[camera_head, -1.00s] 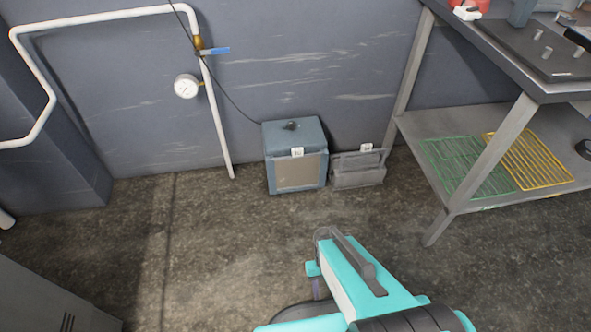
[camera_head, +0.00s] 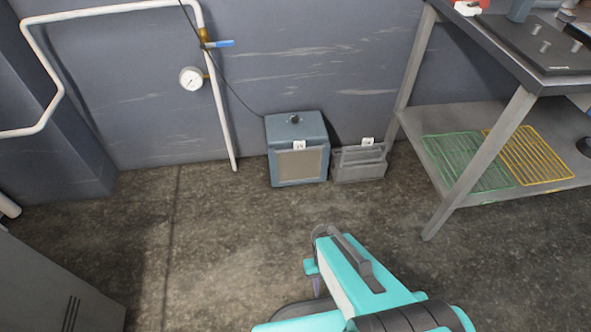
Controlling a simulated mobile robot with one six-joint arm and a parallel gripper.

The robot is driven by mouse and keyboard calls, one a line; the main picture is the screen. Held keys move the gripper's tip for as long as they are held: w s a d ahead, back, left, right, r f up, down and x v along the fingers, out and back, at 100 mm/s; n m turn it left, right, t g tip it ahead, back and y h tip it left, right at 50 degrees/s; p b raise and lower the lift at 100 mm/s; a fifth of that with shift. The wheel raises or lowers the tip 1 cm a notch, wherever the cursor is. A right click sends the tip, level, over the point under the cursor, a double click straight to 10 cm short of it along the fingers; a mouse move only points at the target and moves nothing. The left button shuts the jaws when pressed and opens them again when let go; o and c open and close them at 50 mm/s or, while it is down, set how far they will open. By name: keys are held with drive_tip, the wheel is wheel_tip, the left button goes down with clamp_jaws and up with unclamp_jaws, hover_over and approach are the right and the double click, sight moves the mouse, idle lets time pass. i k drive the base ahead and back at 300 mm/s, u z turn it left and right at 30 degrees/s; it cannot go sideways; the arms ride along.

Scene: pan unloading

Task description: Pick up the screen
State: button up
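No thing here is plainly a screen. A blue-grey box (camera_head: 297,125) on the floor against the wall has a flat tan panel (camera_head: 299,165) on its front, which may be the screen. A green wire grid (camera_head: 470,162) and a yellow wire grid (camera_head: 530,155) lie flat on the lower shelf of the table at right; either could also be meant. My teal arm rises from the bottom edge, over the floor in front of the box and apart from it.
A grey metal carrier (camera_head: 358,165) with a tag stands right of the box. The metal table (camera_head: 520,95) has a leg near the right. A grey cabinet (camera_head: 50,290) is lower left. The middle floor is clear.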

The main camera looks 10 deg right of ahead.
sight(301, 164)
drive_tip(key=u, duration=0.45)
drive_tip(key=k, duration=1.25)
drive_tip(key=u, duration=0.8)
drive_tip(key=i, duration=1.95)
drive_tip(key=z, duration=0.55)
